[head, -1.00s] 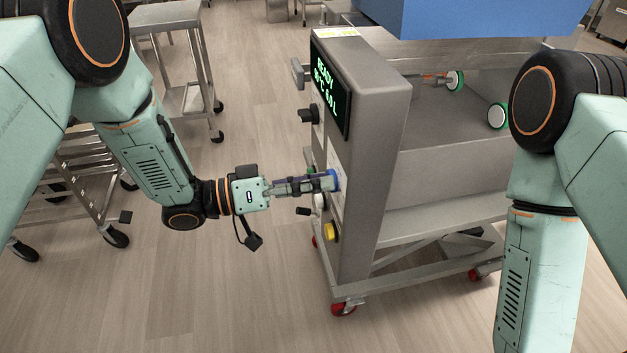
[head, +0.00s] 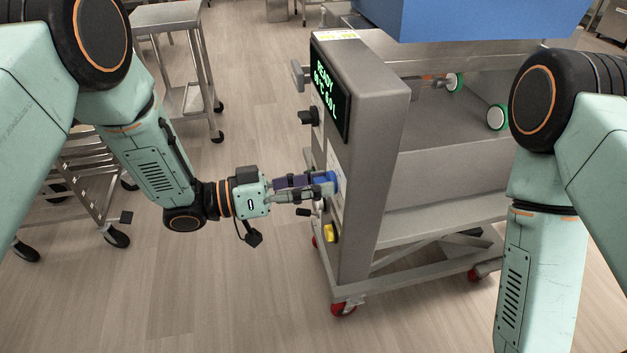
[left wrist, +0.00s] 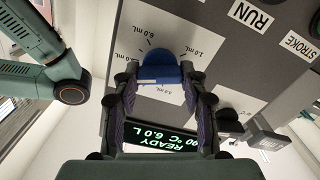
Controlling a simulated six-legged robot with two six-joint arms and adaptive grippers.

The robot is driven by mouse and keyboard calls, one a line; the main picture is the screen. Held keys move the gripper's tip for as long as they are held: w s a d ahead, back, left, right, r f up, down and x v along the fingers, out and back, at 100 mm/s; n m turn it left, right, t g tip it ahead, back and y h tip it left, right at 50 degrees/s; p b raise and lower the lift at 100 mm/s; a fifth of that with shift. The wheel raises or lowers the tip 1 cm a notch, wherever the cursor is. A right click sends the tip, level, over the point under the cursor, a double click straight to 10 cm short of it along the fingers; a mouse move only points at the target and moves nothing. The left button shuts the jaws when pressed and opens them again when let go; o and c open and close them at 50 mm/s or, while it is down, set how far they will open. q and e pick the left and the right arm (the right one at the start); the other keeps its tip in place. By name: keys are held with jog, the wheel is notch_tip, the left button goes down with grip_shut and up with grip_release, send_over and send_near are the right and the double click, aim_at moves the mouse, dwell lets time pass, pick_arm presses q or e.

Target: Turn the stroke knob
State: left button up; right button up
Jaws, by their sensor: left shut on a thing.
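A blue knob (head: 334,182) sits on the side panel of the grey depositor. In the left wrist view, which is upside down, the blue knob (left wrist: 166,64) stands on a white dial plate (left wrist: 130,42) with mL marks around it. My left gripper (head: 322,184) comes in from the left, level with the knob. In the left wrist view my left gripper (left wrist: 161,74) has a fingertip on either side of the knob and is shut on it. The fingers hide part of the dial. My right arm shows at the right, but its gripper is out of view.
The screen (head: 331,88) above reads READY and 6.0 L. A black knob (head: 309,117) and a grey lever (head: 297,76) stick out above. A yellow button (head: 331,233) sits below. A cart (head: 180,60) stands back left.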

pick_arm(q)
jog(key=m, duration=0.6)
jog(key=shift+m+p, duration=0.3)
jog(key=m, duration=0.6)
jog(key=shift+s+m, duration=0.1)
jog(key=shift+m, duration=0.2)
jog(key=o, duration=1.1)
jog(key=shift+o, duration=0.2)
jog(key=v, duration=1.2)
